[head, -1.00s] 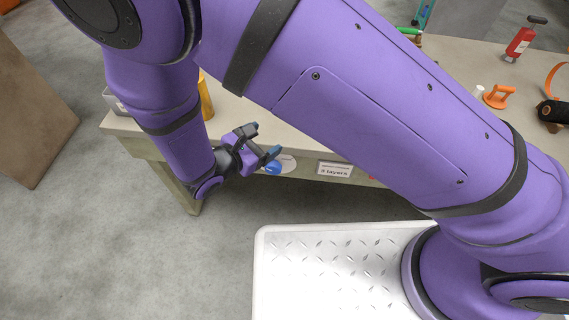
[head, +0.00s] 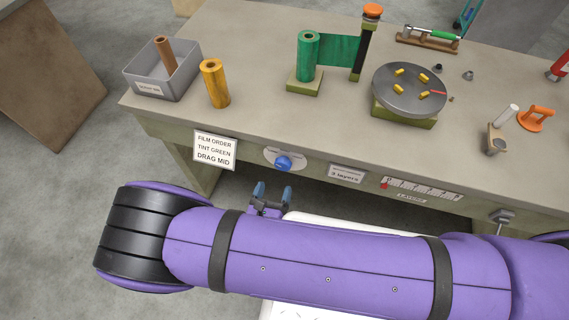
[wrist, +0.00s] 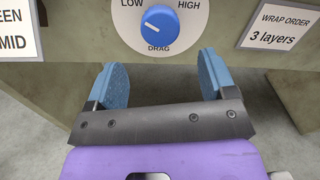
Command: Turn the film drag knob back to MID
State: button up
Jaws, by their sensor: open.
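The blue film drag knob (head: 283,163) sits on a round white dial (head: 268,154) on the front face of the workbench. In the wrist view the knob (wrist: 160,26) is at the top centre, with LOW at upper left, HIGH at upper right and DRAG below. A small pale mark on the knob appears toward its left side, on the LOW side. The dial's top is cut off, so no MID mark shows. My gripper (head: 271,193) is open and empty in front of the knob, its blue fingertips (wrist: 160,80) apart from it.
A "FILM ORDER, TINT GREEN, DRAG MID" sign (head: 214,149) hangs left of the dial; a "3 layers" sign (head: 347,174) hangs right. On the bench (head: 250,110) stand a green film roll (head: 307,56), a yellow roll (head: 214,84), a grey bin (head: 140,80) and a turntable (head: 405,100).

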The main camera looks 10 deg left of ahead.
aim_at(282, 167)
jog(key=w, duration=0.9)
jog(key=shift+d, duration=0.35)
jog(key=c, duration=0.9)
